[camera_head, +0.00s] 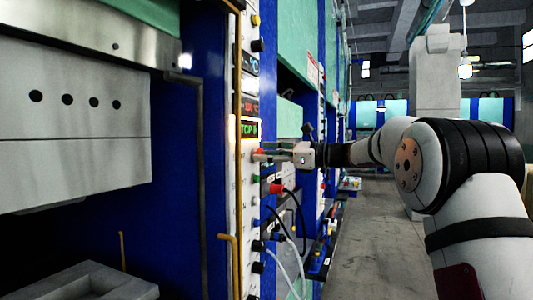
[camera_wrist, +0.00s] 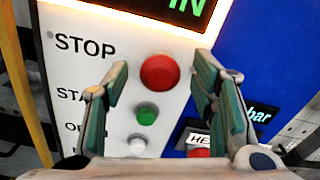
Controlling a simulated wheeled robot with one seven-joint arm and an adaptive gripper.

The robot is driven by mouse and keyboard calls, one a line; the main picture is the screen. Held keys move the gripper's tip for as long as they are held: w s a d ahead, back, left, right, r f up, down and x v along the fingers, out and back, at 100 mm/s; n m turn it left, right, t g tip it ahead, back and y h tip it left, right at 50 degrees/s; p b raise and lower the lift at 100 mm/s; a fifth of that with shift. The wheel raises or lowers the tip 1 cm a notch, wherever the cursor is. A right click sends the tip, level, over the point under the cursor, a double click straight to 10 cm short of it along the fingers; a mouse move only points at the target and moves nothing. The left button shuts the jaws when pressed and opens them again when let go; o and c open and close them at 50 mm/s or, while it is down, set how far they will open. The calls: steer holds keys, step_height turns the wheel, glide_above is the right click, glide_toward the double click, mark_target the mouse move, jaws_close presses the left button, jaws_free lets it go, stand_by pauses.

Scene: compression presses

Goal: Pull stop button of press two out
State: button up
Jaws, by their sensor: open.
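The red round stop button (camera_wrist: 160,72) sits on the white control panel beside the word STOP in the wrist view. My gripper (camera_wrist: 159,64) is open, with one finger on each side of the button and clear gaps between. The fingers look empty. In the head view my gripper (camera_head: 267,155) reaches left to the panel (camera_head: 239,190), just below the green lit display. The button is small and partly hidden by the fingers there. I cannot tell how far the button stands out.
A green button (camera_wrist: 147,114) and a white button (camera_wrist: 137,146) sit below the stop button. A yellow pipe (camera_head: 237,120) and hanging cables (camera_head: 296,215) are near the panel. The aisle floor (camera_head: 365,240) is clear.

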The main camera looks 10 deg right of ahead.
steer(key=shift+w+a, duration=0.15)
jaws_close()
steer(key=shift+p+v, duration=0.3)
steer(key=shift+v, duration=0.6)
steer(key=shift+a, duration=0.1)
jaws_free()
steer(key=v, duration=1.2)
